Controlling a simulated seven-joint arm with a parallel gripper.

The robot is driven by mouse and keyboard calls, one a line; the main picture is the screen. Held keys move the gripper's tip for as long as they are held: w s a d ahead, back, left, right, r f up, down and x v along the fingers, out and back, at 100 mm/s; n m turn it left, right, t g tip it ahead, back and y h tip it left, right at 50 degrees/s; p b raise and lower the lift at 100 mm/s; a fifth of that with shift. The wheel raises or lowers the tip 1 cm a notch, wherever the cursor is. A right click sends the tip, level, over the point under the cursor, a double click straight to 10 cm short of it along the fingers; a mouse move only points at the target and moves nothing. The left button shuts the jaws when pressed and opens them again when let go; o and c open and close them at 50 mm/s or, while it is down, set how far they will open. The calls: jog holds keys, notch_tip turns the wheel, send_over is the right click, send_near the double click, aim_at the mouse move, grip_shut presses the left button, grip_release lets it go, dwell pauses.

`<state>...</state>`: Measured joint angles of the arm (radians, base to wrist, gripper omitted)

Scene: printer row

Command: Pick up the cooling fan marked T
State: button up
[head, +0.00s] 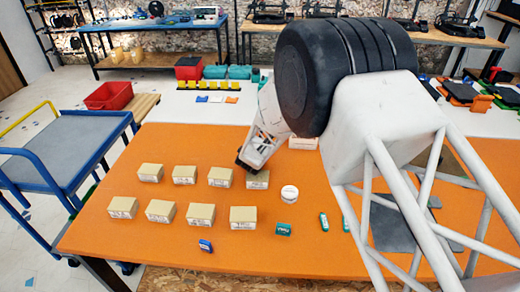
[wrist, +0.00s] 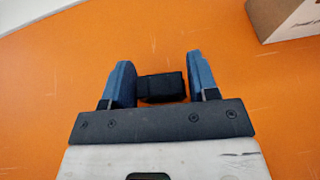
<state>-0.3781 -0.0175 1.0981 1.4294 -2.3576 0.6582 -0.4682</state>
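My gripper (head: 243,165) is over the orange table, by the back row of small boxes in the head view. In the wrist view its two blue-grey fingers (wrist: 162,85) have a small black block (wrist: 162,87) between them. In the head view the block is too small and dark to tell from the fingertips. I cannot make out any other cooling fan.
Several tan labelled boxes (head: 160,211) stand in two rows on the orange table (head: 110,240). A white round item (head: 289,193), a teal box (head: 283,229), a blue item (head: 206,246) and small green items (head: 324,222) lie right and front. A box corner (wrist: 285,18) shows in the wrist view.

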jog(key=c, duration=0.6)
jog(key=shift+r, duration=5)
